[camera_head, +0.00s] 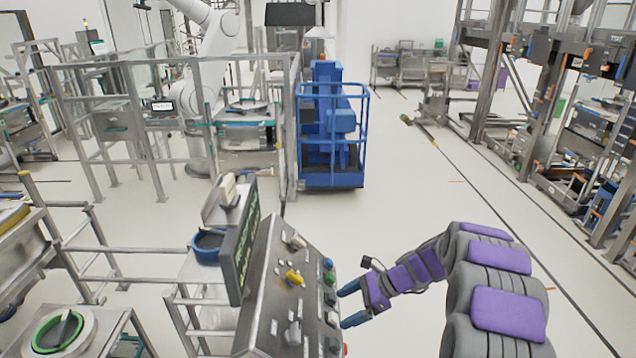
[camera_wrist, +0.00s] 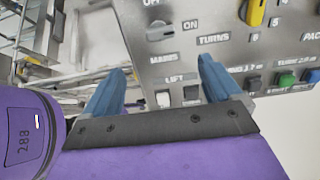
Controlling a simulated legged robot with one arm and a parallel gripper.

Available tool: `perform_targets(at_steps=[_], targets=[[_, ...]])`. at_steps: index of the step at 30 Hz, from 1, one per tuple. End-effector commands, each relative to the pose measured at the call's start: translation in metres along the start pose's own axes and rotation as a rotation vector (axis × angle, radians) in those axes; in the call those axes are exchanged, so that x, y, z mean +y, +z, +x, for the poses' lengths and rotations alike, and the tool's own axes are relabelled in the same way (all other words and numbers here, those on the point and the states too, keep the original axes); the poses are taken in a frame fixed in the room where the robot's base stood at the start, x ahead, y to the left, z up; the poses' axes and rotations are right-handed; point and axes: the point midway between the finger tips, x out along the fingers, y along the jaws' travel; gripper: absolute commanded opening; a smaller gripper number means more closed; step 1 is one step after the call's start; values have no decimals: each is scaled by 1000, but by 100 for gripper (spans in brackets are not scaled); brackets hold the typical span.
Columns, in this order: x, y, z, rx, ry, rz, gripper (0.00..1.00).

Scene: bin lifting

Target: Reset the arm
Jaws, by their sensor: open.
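My gripper (camera_head: 352,304) is at the end of my purple and grey arm, beside the right edge of the control panel (camera_head: 262,290). Its two blue fingers are spread apart with nothing between them. In the wrist view my gripper (camera_wrist: 160,90) faces the lower part of the control panel (camera_wrist: 215,55), near switches under the labels MAINS and LIFT. Whether a fingertip touches the panel, I cannot tell.
A dark display (camera_head: 240,255) stands at the panel's left side. A blue wheeled lift (camera_head: 331,130) stands farther back, beside metal fencing. Metal racks (camera_head: 560,90) line the right side. The pale floor (camera_head: 440,190) between the lift and the racks is mostly clear.

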Motion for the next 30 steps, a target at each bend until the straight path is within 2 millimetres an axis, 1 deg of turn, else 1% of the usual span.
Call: perform_targets(at_steps=[2, 5, 10, 16, 22, 26, 30], targets=[[7, 5, 1, 14, 12, -35, 92], [24, 13, 3, 46, 44, -112, 92], [69, 30, 6, 122, 123, -292, 92], [126, 41, 7, 208, 227, -502, 92], [185, 40, 6, 290, 336, -708, 92], [222, 34, 4, 343, 410, -838, 92], [263, 23, 2, 397, 493, -973, 92]])
